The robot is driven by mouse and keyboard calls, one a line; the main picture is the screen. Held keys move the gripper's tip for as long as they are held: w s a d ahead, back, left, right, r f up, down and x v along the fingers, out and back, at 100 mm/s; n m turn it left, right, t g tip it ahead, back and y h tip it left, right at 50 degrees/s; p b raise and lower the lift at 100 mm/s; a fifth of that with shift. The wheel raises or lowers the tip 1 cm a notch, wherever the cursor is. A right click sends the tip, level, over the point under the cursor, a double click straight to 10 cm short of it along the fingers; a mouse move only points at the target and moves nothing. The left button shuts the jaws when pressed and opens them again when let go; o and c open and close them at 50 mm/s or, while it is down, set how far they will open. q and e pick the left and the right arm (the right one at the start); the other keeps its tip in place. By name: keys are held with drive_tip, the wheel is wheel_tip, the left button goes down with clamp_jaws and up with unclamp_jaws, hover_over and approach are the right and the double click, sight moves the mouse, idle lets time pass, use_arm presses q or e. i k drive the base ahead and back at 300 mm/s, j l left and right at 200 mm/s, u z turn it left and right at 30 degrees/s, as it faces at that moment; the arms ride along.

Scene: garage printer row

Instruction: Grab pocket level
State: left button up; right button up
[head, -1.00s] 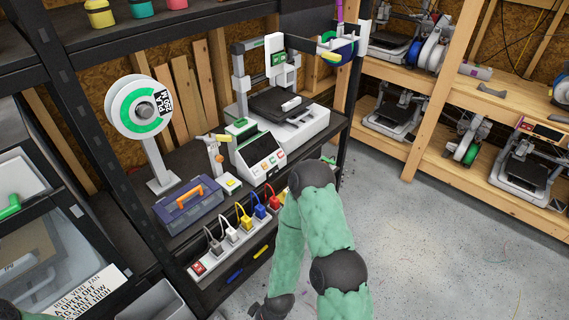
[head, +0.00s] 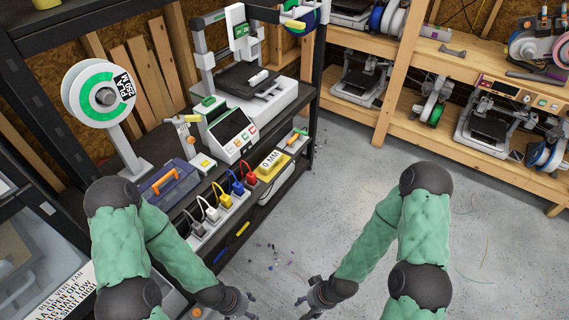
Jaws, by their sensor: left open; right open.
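I cannot pick out the pocket level with certainty in the head view. A small white block (head: 258,77) lies on the dark bed of the printer (head: 272,105) on the black bench, and a small orange and green item (head: 296,134) lies at the bench's right end; both are too small to identify. My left gripper (head: 248,305) is open and empty, low in front of the bench. My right gripper (head: 302,304) is open and empty over the floor, right of the left one.
Wooden shelves (head: 400,125) with printers stand behind.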

sight(275, 158)
drive_tip(key=i+l+u, duration=0.15)
drive_tip(key=u, duration=1.1)
drive_tip(key=i+l+u, duration=0.1)
drive_tip(key=l+u, duration=0.35)
drive_tip(key=l, duration=0.6)
drive_tip(key=l+u, duration=0.5)
drive_tip(key=l, duration=0.55)
drive_tip(key=k+l, duration=0.1)
drive_tip(key=l, duration=0.25)
